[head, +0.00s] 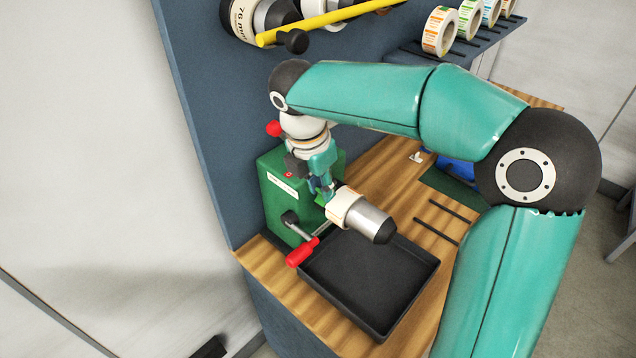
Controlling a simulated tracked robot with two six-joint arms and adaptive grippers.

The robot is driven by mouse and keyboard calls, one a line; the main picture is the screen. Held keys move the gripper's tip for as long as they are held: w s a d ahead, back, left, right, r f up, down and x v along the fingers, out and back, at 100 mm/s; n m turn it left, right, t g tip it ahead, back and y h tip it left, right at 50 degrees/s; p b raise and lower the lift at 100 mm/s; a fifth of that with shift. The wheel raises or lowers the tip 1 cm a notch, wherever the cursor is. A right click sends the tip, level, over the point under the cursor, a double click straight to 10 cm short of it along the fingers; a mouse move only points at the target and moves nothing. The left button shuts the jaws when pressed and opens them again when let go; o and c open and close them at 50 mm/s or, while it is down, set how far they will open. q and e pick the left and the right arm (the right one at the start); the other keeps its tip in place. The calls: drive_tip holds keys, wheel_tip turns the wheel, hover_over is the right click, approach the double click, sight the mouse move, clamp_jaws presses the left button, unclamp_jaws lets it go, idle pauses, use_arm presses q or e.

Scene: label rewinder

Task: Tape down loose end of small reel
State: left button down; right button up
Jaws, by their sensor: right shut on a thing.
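The small reel (342,206) is a narrow cream-white roll on the grey metal spindle (367,222) of the green rewinder (273,199). The spindle has a black end and points toward the lower right, over a black tray. My right gripper (323,187) comes down from above, close to the upper left edge of the reel. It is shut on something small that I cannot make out. The reel's loose end cannot be told apart at this size, and the gripper partly hides the rewinder's front. My left gripper is not in view.
A red-handled crank (302,251) sticks out of the rewinder above the empty black tray (368,289). A small white piece (416,157) lies on the wooden bench near a green mat (452,188). Several label rolls (440,31) stand on a shelf at the upper right.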

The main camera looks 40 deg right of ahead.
sight(338, 205)
drive_tip(key=shift+w+d+f+b, duration=0.1)
drive_tip(key=shift+d+f+b, duration=0.25)
drive_tip(key=shift+f+b, duration=0.2)
drive_tip(key=shift+w+d+f+b, duration=0.1)
drive_tip(key=shift+d+f+b, duration=0.8)
drive_tip(key=shift+f, duration=0.35)
drive_tip(key=shift+d+f+b, duration=0.85)
drive_tip(key=shift+d+f, duration=0.05)
drive_tip(key=shift+f, duration=0.3)
drive_tip(key=shift+d+f, duration=0.15)
drive_tip(key=shift+f, duration=0.1)
drive_tip(key=shift+f, duration=0.1)
drive_tip(key=shift+c, duration=0.6)
drive_tip(key=o, duration=0.9)
drive_tip(key=shift+d, duration=0.15)
